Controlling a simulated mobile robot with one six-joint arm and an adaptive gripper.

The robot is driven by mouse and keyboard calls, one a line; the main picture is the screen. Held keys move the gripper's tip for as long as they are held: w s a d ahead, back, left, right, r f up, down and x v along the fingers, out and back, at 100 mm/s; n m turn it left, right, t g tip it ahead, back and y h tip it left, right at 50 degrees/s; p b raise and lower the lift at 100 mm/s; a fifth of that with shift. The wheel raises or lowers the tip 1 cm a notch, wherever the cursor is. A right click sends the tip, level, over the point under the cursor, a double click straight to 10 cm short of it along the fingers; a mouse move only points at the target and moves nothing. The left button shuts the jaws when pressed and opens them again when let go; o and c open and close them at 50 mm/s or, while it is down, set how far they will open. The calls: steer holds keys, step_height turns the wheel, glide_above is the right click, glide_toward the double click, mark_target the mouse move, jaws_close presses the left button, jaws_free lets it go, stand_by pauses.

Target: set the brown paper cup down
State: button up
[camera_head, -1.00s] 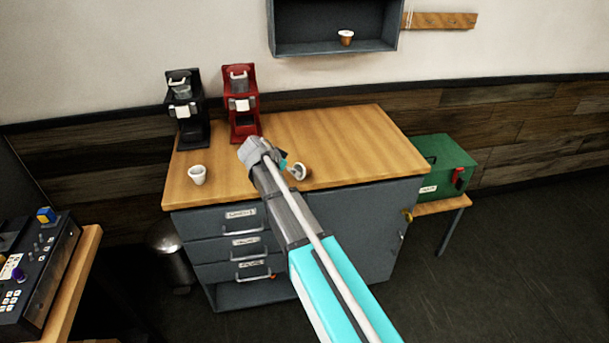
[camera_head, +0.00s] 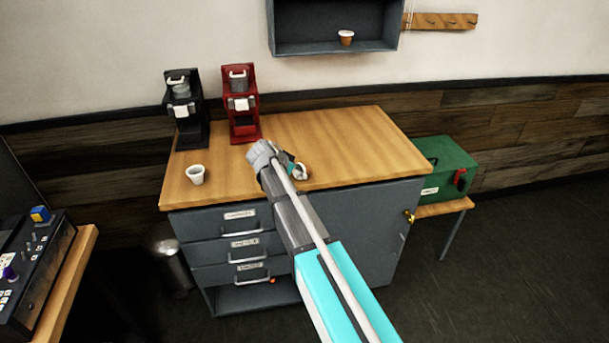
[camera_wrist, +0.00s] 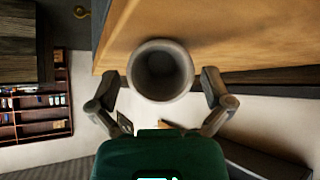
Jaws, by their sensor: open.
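The brown paper cup (camera_head: 304,172) is at the front of the wooden counter, right beside my gripper (camera_head: 290,168), which partly hides it. It looks tilted or on its side; I cannot tell if it rests fully on the wood. In the wrist view the cup (camera_wrist: 160,72) has its round mouth and dark inside facing me. It sits between the two spread fingers of my gripper (camera_wrist: 161,85), with a gap visible on each side. The gripper is open.
A white cup (camera_head: 196,175) stands at the counter's (camera_head: 350,135) left front. A black brewer (camera_head: 185,108) and a red brewer (camera_head: 241,104) stand behind. Another cup (camera_head: 346,38) is on the wall shelf (camera_head: 335,8). The counter's right side is clear. A green box (camera_head: 445,168) stands right.

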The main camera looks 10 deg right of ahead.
steer(key=shift+b+x, duration=0.3)
steer(key=shift+x, duration=0.45)
steer(key=c, duration=0.5)
steer(key=shift+r, duration=0.25)
step_height(320, 180, up, 2)
steer(key=p, duration=0.2)
steer(key=shift+p, duration=0.3)
steer(key=s+a+r+p, duration=0.4)
steer(key=s+r+p, duration=0.6)
steer(key=s, duration=0.3)
steer(key=shift+s+r, duration=0.2)
steer(key=shift+r, duration=0.1)
